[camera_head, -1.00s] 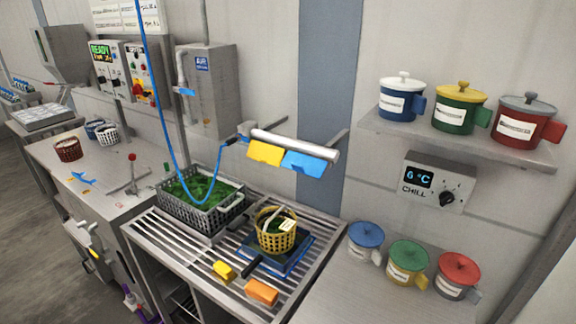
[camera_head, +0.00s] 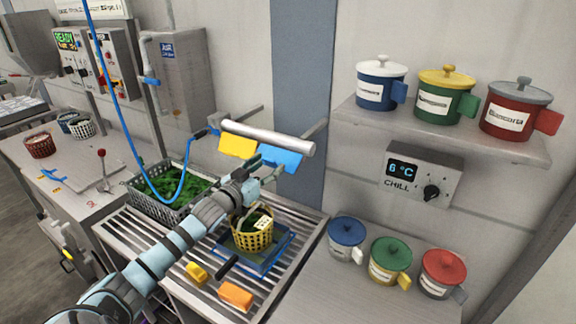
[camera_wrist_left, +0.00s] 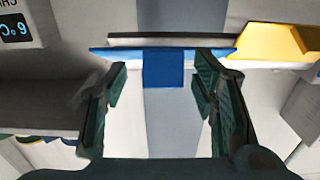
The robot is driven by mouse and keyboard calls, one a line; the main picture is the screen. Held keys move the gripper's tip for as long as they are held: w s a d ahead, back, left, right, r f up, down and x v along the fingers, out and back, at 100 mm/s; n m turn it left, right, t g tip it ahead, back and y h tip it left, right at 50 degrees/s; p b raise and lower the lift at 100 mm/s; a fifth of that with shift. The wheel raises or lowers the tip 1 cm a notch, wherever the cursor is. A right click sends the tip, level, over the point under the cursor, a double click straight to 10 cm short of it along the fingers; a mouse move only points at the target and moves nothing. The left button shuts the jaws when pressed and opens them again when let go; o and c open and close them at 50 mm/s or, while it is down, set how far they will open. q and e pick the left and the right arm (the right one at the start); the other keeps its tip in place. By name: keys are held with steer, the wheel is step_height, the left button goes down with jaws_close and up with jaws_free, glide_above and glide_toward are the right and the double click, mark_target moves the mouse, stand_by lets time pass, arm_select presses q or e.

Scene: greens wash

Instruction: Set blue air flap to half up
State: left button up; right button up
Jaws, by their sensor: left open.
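The blue air flap (camera_head: 281,156) hangs at a slant from the grey air bar (camera_head: 268,138), to the right of the yellow flap (camera_head: 237,145). My left gripper (camera_head: 270,172) is open just below the blue flap. In the left wrist view the blue flap (camera_wrist_left: 163,70) shows as a thin edge with a blue tab. The tab lies between the two open fingers of my left gripper (camera_wrist_left: 166,84), with a gap on each side. The yellow flap (camera_wrist_left: 275,42) is at the upper right there. My right gripper is not in view.
Lidded pots stand on the shelf (camera_head: 430,132) and on the right counter. A blue hose hangs left of the bar.

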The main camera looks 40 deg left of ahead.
arm_select(q)
steer(key=shift+w+a, duration=0.15)
steer(key=shift+w, duration=0.3)
steer(key=shift+r, duration=0.1)
steer(key=shift+s+r, duration=0.35)
steer(key=shift+s, duration=0.5)
steer(key=shift+c, duration=1.4)
steer(key=shift+w, duration=0.2)
jaws_close()
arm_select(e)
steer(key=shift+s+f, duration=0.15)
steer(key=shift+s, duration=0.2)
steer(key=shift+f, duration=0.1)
